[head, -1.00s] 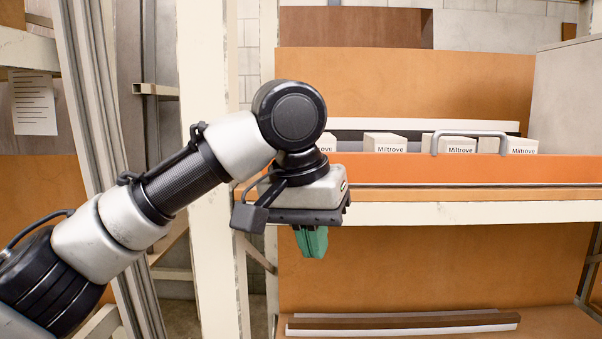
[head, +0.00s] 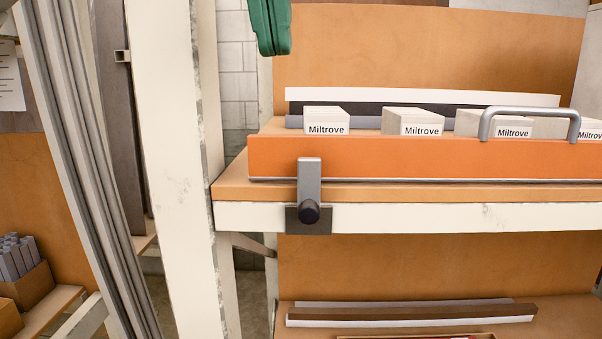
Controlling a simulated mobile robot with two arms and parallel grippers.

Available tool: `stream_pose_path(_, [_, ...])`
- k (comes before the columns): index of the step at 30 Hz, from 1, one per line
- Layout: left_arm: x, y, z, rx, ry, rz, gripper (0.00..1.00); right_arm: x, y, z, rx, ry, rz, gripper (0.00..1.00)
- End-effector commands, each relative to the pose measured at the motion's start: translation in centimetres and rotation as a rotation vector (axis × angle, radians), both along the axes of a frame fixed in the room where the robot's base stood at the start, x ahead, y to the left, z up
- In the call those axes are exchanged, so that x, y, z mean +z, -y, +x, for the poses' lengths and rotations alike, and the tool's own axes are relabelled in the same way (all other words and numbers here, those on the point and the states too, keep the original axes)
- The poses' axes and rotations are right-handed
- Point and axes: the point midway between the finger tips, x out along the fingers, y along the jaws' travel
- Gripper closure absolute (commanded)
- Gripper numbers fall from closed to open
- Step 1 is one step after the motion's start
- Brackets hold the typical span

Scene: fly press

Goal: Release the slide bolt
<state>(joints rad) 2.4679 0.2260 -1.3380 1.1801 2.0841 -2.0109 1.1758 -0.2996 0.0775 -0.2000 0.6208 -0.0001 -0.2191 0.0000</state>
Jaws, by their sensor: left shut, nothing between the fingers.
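The slide bolt (head: 309,188) is a grey upright bar with a black round knob (head: 309,212) at its lower end. It sits on a dark plate (head: 322,226) on the cream shelf edge, and its upper part overlaps the front of the orange tray (head: 400,160). My left gripper (head: 270,48) shows only as green fingers at the top edge, shut and empty, above and a little left of the bolt and apart from it. The rest of that arm is out of view. My right gripper is not in view.
The tray holds several pale boxes (head: 415,115) labelled Miltrove and has a grey handle (head: 530,112) at right. A cream post (head: 172,130) stands left of the bolt. Dark and white strips (head: 410,314) lie on the lower shelf. The space before the bolt is clear.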

Motion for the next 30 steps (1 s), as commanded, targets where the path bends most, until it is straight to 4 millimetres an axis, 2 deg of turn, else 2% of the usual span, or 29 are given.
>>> stream_pose_path(1, [-0.1, 0.0, 0.0, 0.0, 0.0, 0.0, 1.0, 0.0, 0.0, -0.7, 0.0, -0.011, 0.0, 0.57])
stream_pose_path(5, [-0.8, 0.1, 0.3, -0.003, -0.002, 0.001, 1.0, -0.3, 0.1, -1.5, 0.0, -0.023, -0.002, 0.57])
stream_pose_path(13, [-5.5, 0.5, 1.6, -0.007, -0.006, 0.001, 1.0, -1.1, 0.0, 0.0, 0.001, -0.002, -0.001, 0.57])
stream_pose_path(20, [-9.6, 0.9, 3.0, -0.003, -0.003, 0.003, 1.0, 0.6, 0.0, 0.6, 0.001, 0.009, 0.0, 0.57])
stream_pose_path(24, [-11.5, 1.5, 2.9, -0.004, -0.001, 0.002, 1.0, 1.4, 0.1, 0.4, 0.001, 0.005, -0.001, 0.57])
stream_pose_path(30, [-13.2, 1.9, 3.0, -0.002, 0.0, 0.001, 1.0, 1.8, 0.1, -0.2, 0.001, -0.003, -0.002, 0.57])
